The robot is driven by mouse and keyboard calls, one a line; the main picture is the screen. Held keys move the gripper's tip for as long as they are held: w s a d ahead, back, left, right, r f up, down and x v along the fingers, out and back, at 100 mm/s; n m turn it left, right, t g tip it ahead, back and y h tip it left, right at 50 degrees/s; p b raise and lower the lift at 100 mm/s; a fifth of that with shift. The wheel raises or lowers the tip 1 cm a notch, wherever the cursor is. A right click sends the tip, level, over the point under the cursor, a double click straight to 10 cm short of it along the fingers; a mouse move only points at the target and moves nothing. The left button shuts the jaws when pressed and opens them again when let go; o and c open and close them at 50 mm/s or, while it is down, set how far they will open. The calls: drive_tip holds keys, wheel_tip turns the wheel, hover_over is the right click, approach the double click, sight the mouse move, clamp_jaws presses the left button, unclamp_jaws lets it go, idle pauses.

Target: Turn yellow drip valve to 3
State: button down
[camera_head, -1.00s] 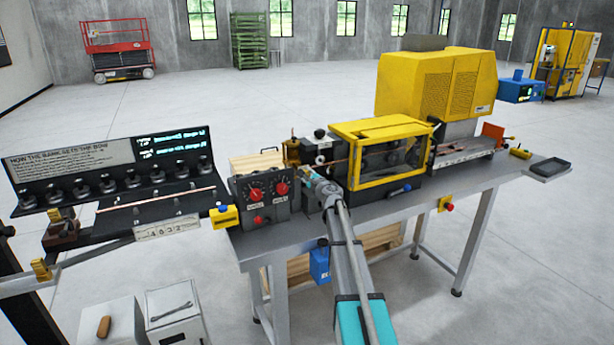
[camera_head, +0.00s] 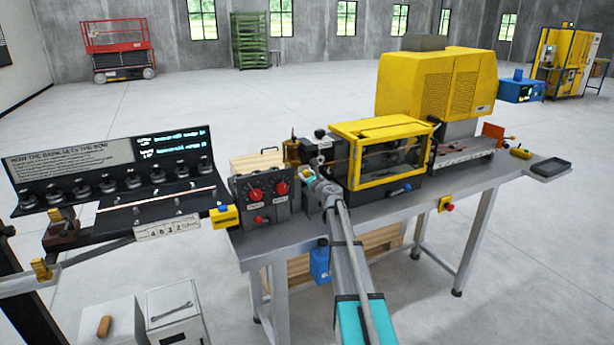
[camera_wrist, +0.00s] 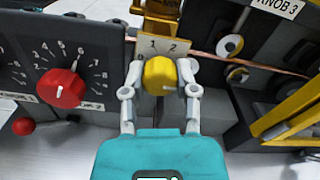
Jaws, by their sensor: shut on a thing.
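The yellow drip valve (camera_wrist: 158,76) is a round knob in the middle of the wrist view. A pale mark shows on its face, toward the lower right. A plate (camera_wrist: 163,46) above it shows the numbers 1 and 2; no 3 is visible on this plate. My gripper (camera_wrist: 163,68) is shut on the yellow valve, with one grey finger on each side. In the head view my gripper (camera_head: 318,183) is at the bench between the red-knob box and the yellow-framed guard, and the valve cannot be made out clearly.
A dark box with red dials (camera_wrist: 62,88) stands close left of my gripper. A copper tube (camera_wrist: 215,52) runs behind the valve toward the right. A KNOB 3 label (camera_wrist: 278,7) and a yellow-framed guard (camera_head: 385,155) are to the right.

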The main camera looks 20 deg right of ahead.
drive_tip(key=shift+c, duration=1.9)
unclamp_jaws()
drive_tip(key=s, duration=1.2)
drive_tip(key=shift+d, duration=0.2)
